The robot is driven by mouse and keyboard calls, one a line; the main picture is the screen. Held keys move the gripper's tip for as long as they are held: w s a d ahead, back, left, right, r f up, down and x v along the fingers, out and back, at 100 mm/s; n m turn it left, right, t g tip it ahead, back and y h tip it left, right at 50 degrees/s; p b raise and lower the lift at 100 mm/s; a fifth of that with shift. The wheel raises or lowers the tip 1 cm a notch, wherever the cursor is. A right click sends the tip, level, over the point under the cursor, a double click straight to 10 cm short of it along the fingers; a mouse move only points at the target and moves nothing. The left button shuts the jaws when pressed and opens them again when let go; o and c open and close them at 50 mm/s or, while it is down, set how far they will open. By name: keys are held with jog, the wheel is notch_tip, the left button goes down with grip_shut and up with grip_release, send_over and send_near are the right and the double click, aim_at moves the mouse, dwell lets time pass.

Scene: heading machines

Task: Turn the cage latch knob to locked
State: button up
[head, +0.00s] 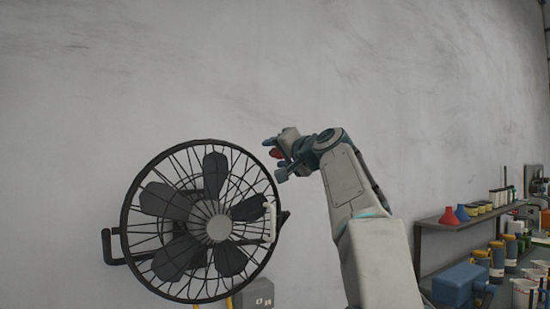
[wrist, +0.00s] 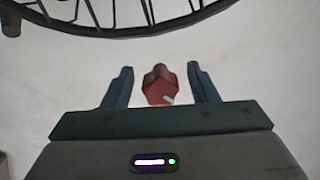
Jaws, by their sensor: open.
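A red knob (wrist: 158,85) with a small pale mark near its lower right edge shows in the wrist view. It sits between the two blue fingers of my gripper (wrist: 159,69), with a visible gap on each side. In the head view the knob (head: 277,153) is a small red patch at my gripper (head: 274,158), partly hidden by the fingers. My gripper is open around the knob and not closed on it. The fan's round black cage (head: 128,215) stands to the lower left of my gripper. What the knob is mounted on is hidden.
The cage rim (wrist: 130,32) crosses the top of the wrist view, close to the fingertips. A pale handle (head: 270,222) is on the cage's right side. A shelf (head: 450,222) with cones, bottles and tubs stands at the lower right. The wall above is bare.

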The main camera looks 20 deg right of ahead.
jog(key=s+d+b, duration=0.2)
jog(key=s+b, duration=0.2)
jog(key=s, duration=0.8)
jog(key=shift+d, duration=0.2)
jog(key=s+a+f+n+g+p, duration=0.15)
jog(key=a+f+g, duration=0.3)
jog(key=f, duration=0.95)
jog(key=s+a+f+n+g, duration=0.15)
jog(key=a+f+g, duration=0.35)
jog(key=f, duration=0.9)
jog(key=s+a+f+n+g+h, duration=0.1)
jog(key=s+a+f+n+g, duration=0.1)
jog(key=s+f, duration=0.8)
jog(key=s+a+f+n+g+h, duration=0.2)
jog(key=s+f, duration=0.8)
jog(key=f, duration=0.6)
jog(key=shift+s+a+f+n+g+p, duration=0.2)
jog(key=shift+a+n+g+p, duration=0.15)
jog(key=shift+a+g, duration=0.5)
jog(key=shift+w+a, duration=0.1)
jog(key=shift+a, duration=0.05)
